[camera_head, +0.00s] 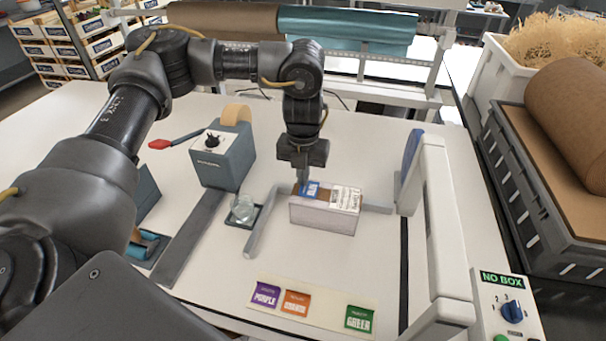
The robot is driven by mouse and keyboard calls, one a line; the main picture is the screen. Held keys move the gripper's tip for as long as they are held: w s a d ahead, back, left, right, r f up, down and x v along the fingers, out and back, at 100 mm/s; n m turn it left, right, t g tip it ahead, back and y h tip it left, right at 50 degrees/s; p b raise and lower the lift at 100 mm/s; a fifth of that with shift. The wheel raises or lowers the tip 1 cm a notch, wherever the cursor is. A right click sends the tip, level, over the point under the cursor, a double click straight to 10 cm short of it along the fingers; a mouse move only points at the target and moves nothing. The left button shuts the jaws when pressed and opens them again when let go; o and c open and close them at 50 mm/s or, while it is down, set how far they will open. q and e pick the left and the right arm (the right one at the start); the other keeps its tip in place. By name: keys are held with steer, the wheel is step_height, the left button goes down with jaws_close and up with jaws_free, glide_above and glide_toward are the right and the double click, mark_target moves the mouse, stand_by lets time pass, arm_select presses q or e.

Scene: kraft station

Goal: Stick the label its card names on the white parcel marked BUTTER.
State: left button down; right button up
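The white parcel (322,214) lies on the table inside a grey L-shaped stop, with brown tape and a white printed card (345,197) on top. Its print is too small to read. My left gripper (302,182) points down over the parcel's left end, fingers close together at the edge of a blue label (312,189). The label lies at the parcel's top; I cannot tell whether it is stuck down. A pale label strip (332,314) at the front carries purple (265,295), orange (295,303) and green (359,318) labels, with a gap before green. My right gripper is out of view.
A white arch frame (436,220) stands at the right. A control box (508,308) reads NO BOX. The table between parcel and strip is clear.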

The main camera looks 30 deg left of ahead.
arm_select(q)
steer(key=shift+f, duration=0.4)
stand_by(0.4)
steer(key=c, duration=1.6)
jaws_free()
steer(key=shift+r, duration=0.1)
steer(key=shift+r+p, duration=2.1)
steer(key=shift+r, duration=0.05)
